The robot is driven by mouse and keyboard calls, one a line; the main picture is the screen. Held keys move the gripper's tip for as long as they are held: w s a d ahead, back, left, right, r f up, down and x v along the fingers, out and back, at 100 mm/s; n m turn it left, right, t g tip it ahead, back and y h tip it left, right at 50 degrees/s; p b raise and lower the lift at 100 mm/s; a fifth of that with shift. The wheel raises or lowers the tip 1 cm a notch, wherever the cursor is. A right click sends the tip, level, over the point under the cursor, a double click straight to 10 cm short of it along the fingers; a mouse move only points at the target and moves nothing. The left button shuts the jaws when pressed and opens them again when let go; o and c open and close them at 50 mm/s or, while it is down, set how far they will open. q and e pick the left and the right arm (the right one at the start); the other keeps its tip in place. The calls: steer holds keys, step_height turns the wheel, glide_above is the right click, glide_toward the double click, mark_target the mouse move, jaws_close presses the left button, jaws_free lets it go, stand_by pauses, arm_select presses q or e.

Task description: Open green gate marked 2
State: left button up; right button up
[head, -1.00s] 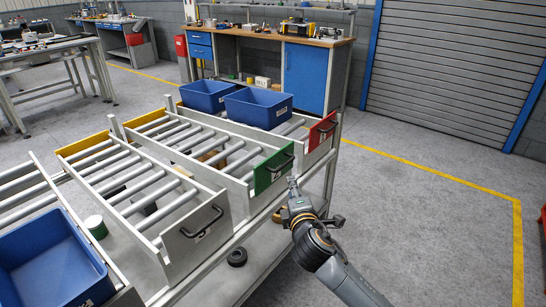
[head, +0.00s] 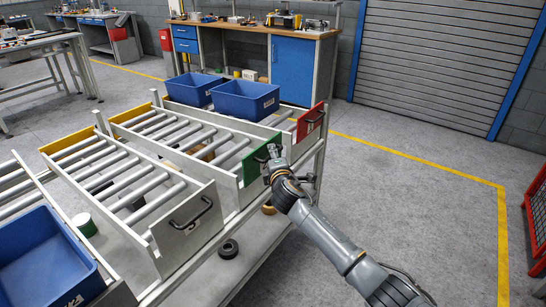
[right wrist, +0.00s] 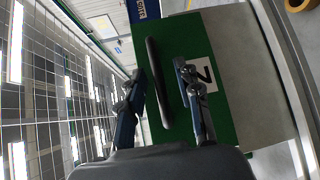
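In the right wrist view the green gate (right wrist: 225,105) fills the middle, with a white label marked 2 (right wrist: 208,75) and a black bar handle (right wrist: 156,80). My right gripper (right wrist: 160,72) is open, with one finger on each side of the handle. The handle lies between the fingers with gaps visible, so it is not clamped. My left gripper is not in view.
A red gate (head: 310,122) closes the lane behind, which holds blue bins (head: 245,102). A grey gate with a black handle (head: 192,215) closes the nearer lane. A black ring (head: 228,249) lies on the lower shelf. The floor to the right is open.

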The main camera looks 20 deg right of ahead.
steer(key=shift+w, duration=0.25)
steer(key=shift+c, duration=0.4)
jaws_close()
